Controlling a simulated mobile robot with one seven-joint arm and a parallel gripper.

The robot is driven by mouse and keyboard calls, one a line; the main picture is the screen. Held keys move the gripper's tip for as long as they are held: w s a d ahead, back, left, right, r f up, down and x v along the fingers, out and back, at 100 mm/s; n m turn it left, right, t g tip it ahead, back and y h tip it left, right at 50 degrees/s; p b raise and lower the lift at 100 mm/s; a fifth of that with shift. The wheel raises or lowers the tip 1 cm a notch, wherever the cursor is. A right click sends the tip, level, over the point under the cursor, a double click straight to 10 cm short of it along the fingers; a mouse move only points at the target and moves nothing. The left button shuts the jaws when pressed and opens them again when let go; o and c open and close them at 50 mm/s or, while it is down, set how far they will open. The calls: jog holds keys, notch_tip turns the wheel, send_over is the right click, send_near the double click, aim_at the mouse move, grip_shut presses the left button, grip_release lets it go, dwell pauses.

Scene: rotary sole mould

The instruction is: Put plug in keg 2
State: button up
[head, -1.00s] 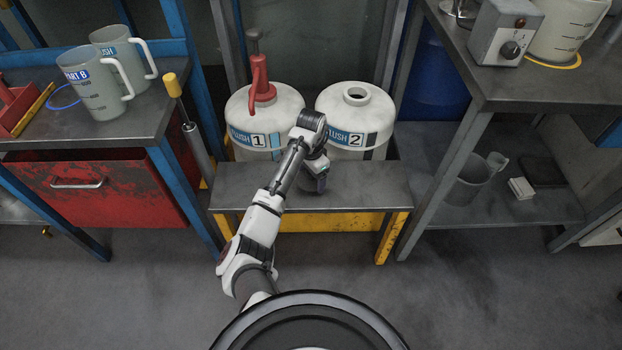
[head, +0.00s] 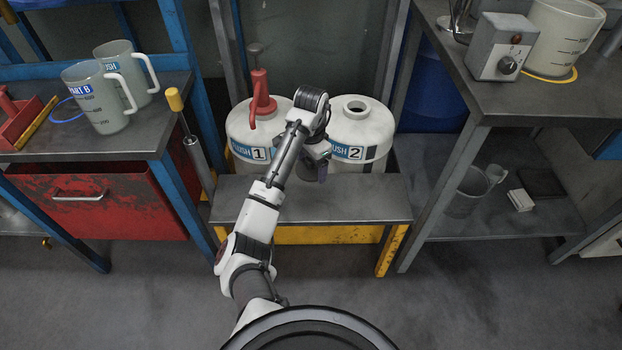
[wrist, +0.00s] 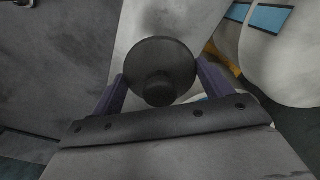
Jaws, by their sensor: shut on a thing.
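Keg 2 (head: 375,127) is a white keg with a blue label and an open round neck (head: 355,107) on top. It stands behind the low bench, right of keg 1. My gripper (head: 320,172) is in front of the two kegs, above the bench, and covers part of keg 2's label. In the wrist view my gripper (wrist: 160,80) is shut on the plug (wrist: 158,62), a dark round disc with a knob facing the camera. A white keg with blue label patches (wrist: 285,55) shows at the wrist view's upper right.
Keg 1 (head: 245,135) has a red pump (head: 262,100) standing on its top, close left of my arm. The grey bench (head: 360,202) is bare. A left bench holds two jugs (head: 98,98); a right bench holds a grey control box (head: 502,47).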

notch_tip(320, 180, up, 10)
jog(key=p, duration=0.4)
jog(key=shift+f, duration=0.15)
notch_tip(320, 180, up, 5)
jog(key=p, duration=0.5)
jog(key=shift+p, duration=0.4)
dwell(0.4)
